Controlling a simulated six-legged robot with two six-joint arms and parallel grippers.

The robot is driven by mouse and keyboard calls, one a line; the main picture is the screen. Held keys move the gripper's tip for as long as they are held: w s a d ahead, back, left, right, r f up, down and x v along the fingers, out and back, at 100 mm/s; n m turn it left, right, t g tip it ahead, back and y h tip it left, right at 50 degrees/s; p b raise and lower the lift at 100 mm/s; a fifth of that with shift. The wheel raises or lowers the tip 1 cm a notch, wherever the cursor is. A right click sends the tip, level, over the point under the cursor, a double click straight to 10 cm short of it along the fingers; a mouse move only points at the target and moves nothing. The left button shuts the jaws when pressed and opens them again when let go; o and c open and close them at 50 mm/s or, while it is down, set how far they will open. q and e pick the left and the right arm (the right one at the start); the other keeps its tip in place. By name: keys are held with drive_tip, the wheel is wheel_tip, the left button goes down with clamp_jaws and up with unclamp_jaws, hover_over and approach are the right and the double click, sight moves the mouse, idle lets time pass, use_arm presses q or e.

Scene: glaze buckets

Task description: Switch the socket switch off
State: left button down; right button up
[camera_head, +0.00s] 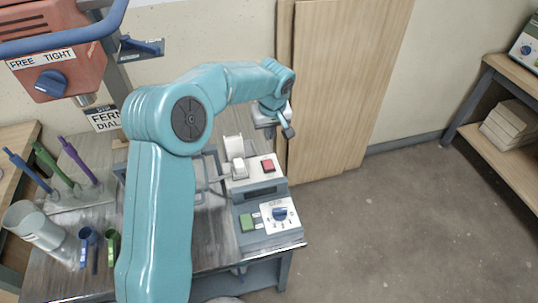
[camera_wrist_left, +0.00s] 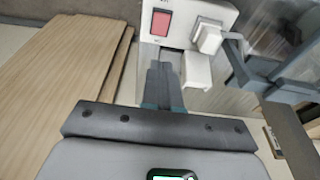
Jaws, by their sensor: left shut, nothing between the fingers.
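The socket switch is a red rocker (camera_head: 268,166) on a white socket panel (camera_head: 254,180), on top of a grey box on the bench. A white plug (camera_head: 239,168) sits beside the switch. In the left wrist view the red switch (camera_wrist_left: 160,22) shows at the top, with the plug (camera_wrist_left: 208,38) to its right. My left gripper (camera_head: 288,131) is shut and empty, above and beyond the switch in the head view. In the left wrist view its closed fingers (camera_wrist_left: 161,70) point toward the panel, apart from the switch in the picture. My right gripper is not in view.
The grey box's front carries a green button (camera_head: 247,222) and a blue dial (camera_head: 280,213). Wooden boards (camera_head: 335,85) lean on the wall behind. Coloured tools (camera_head: 80,160) and a white cup (camera_head: 35,225) stand at left. A red box (camera_head: 50,60) hangs upper left.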

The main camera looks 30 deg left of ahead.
sight(267, 165)
use_arm(q)
drive_tip(key=x, duration=0.4)
drive_tip(key=s+p+x, duration=0.1)
drive_tip(key=x, duration=0.3)
drive_tip(key=d+p+x, duration=0.1)
drive_tip(key=x, duration=0.3)
drive_tip(key=shift+s+f, duration=0.25)
drive_tip(key=shift+d+f, duration=0.1)
drive_tip(key=shift+f, duration=0.4)
